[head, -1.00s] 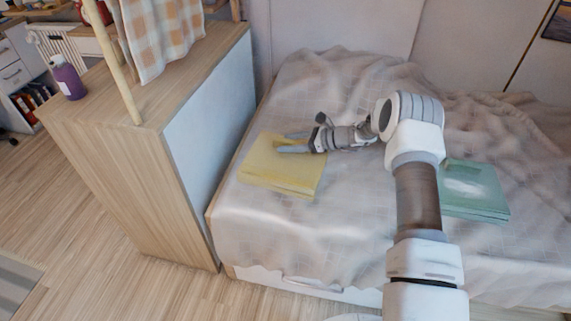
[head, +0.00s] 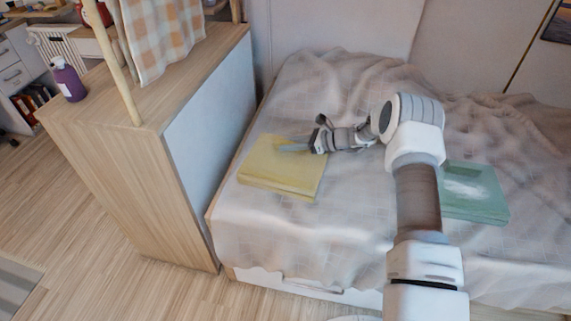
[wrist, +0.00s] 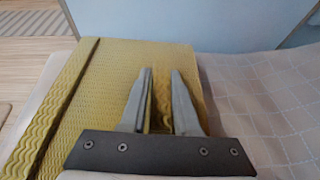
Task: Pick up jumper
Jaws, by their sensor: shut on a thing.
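The jumper is a folded yellow knit (head: 280,167) lying on the left part of the bed. It also fills the middle of the wrist view (wrist: 115,75), with its ribbed folded edge at the left. My gripper (head: 284,148) is at the jumper's far right part. In the wrist view, my gripper's two fingers (wrist: 161,78) are close together with a pinched strip of yellow knit between them. My gripper is shut on the jumper. The rest of the jumper lies flat on the bed. The fingers hide a small part of it.
The bed (head: 350,235) has a rumpled light cover. A folded green cloth (head: 475,192) lies on it to the right, partly behind my arm. A wooden cabinet (head: 135,185) stands at the left, holding a purple bottle (head: 69,80) and a checked cloth (head: 165,35).

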